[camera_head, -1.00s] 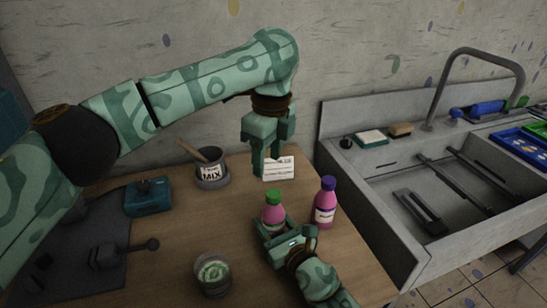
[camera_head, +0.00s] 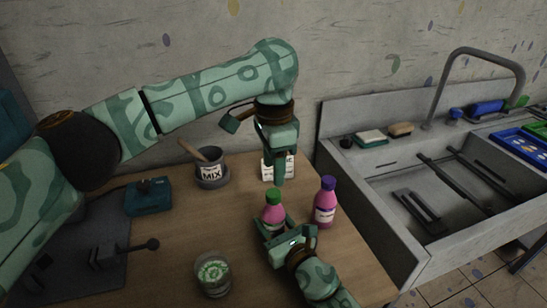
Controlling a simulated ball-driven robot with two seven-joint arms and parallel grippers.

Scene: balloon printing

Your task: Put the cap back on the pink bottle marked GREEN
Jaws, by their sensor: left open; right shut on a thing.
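A pink bottle (camera_head: 272,213) stands upright near the front middle of the table with a green cap (camera_head: 273,195) on its top. I cannot tell how tightly the cap sits. My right gripper (camera_head: 273,232) is shut around this bottle's lower part and hides its label. My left gripper (camera_head: 256,150) is open and empty, above and behind the bottle, with its fingers spread and tilted. A second pink bottle (camera_head: 325,205) with a purple cap stands to the right, apart from both grippers.
A grey pot marked MIX (camera_head: 211,172) stands at the back left. A glass jar with green contents (camera_head: 212,275) stands at the front. A teal box (camera_head: 148,197) is at the left. The sink (camera_head: 400,262) borders the table's right. Wood between pot and jar is clear.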

